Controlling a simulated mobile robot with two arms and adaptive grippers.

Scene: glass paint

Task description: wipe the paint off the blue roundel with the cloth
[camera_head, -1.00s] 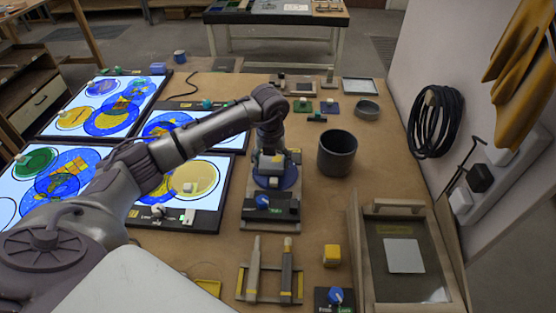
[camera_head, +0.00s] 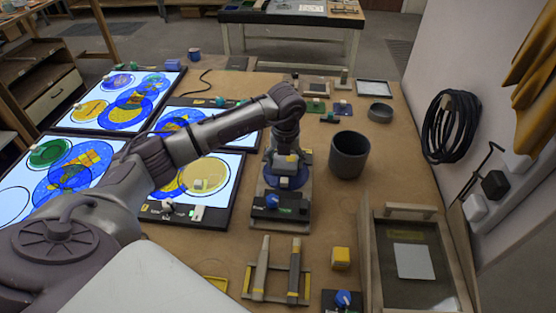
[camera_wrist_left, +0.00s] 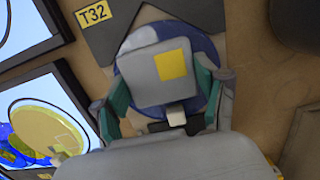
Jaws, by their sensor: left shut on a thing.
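The blue roundel (camera_head: 272,181) lies on a dark stand in the middle of the bench; part of its blue disc also shows in the left wrist view (camera_wrist_left: 207,45). My left gripper (camera_head: 285,162) is directly above it, pointing down. It is shut on the cloth (camera_wrist_left: 146,80), a thick grey pad with a yellow square, held between teal finger pads. The cloth and gripper cover most of the roundel. My right gripper is not in view.
Lit panels with coloured glass discs (camera_head: 70,165) fill the left. A dark round pot (camera_head: 349,157) stands close right of the gripper. In front are a tool rack (camera_head: 277,270), a yellow block (camera_head: 340,258) and a framed tray (camera_head: 415,265). Bare bench lies around the pot.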

